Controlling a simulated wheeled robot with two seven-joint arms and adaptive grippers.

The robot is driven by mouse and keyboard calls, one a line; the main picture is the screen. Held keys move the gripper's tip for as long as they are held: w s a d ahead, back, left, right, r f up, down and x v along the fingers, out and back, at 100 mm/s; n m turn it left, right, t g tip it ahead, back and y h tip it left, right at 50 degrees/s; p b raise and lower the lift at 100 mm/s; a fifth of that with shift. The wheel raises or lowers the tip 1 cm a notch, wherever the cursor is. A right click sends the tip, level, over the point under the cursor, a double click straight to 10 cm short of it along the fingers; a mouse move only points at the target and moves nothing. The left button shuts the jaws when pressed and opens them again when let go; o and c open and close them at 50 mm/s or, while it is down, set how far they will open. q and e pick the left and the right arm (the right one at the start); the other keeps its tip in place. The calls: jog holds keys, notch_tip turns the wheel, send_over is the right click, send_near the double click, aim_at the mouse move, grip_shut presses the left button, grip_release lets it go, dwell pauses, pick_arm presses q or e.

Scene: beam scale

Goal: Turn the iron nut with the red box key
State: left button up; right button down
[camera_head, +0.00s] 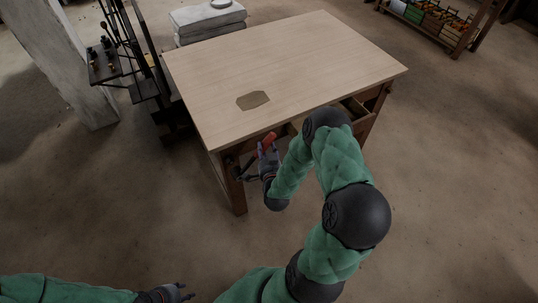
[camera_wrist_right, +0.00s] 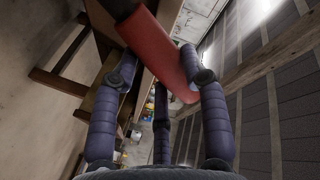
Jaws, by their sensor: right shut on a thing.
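The red box key (camera_head: 269,139) is at the front side of the wooden table, in the grip of my right gripper (camera_head: 268,160). In the right wrist view the red key (camera_wrist_right: 158,52) runs slantwise between the fingers of my right gripper (camera_wrist_right: 165,85), with a dark part at its upper end. The iron nut cannot be made out in either view. My left gripper (camera_head: 178,291) is at the bottom edge of the head view, far from the table; its fingers are too small to judge.
The wooden table (camera_head: 290,60) has a nearly bare top with a flat brown patch (camera_head: 253,100) on it. A beam scale (camera_head: 125,50) stands at the left beside pale stacked blocks (camera_head: 207,18). A shelf with crates (camera_head: 435,22) is at the upper right. Open floor lies around.

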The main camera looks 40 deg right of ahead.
jog(key=shift+w+d+b, duration=0.15)
jog(key=shift+w+d, duration=0.05)
jog(key=shift+w, duration=0.45)
jog(key=shift+w+d+b, duration=0.15)
jog(key=shift+w+d, duration=0.05)
jog(key=shift+w, duration=0.4)
jog(key=shift+r, duration=0.1)
jog(key=shift+w+d+b, duration=0.2)
jog(key=shift+w+b, duration=0.2)
jog(key=shift+w, duration=0.35)
jog(key=shift+w+d+b, duration=0.15)
jog(key=shift+w+b, duration=0.2)
jog(key=shift+w, duration=0.4)
jog(key=c, duration=1.5)
grip_release()
grip_shut()
